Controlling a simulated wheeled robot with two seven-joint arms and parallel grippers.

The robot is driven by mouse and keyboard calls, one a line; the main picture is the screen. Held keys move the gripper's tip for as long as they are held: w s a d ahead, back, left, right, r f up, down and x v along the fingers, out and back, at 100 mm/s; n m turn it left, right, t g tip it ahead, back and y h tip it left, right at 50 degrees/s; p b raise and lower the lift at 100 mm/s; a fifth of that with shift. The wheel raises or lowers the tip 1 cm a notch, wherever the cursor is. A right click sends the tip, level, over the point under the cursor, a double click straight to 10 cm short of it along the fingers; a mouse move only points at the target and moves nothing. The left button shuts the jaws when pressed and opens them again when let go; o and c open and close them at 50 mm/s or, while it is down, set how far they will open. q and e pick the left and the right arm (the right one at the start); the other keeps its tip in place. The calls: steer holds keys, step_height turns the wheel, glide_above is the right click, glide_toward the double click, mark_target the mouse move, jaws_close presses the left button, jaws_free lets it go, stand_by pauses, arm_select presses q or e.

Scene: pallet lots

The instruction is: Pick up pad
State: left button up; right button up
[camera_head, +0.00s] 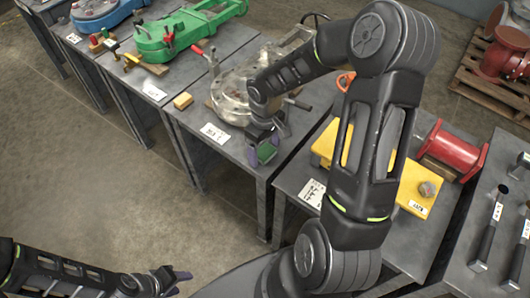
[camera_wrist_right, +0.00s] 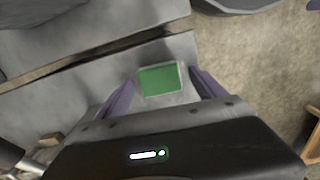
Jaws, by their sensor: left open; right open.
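A green pad (camera_wrist_right: 160,80) with a pale edge lies on the grey table top, near its edge. It sits between and just beyond the two purple fingers of my right gripper (camera_wrist_right: 164,90), with gaps on both sides. In the head view the pad (camera_head: 266,152) shows as a small green patch, partly hidden by the right gripper (camera_head: 262,146), which is open and low over the front of the middle table. My left gripper (camera_head: 168,279) is open and empty at the bottom left, over the floor and away from the tables.
A grey metal valve body (camera_head: 232,98) stands behind my right gripper on the same table (camera_head: 226,151). A yellow block (camera_head: 183,100) and a label card (camera_head: 215,133) lie to its left. A yellow plate (camera_head: 409,190) and red cylinder (camera_head: 450,149) are to the right.

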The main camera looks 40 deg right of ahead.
steer(key=shift+c, duration=0.4)
steer(key=c, duration=1.4)
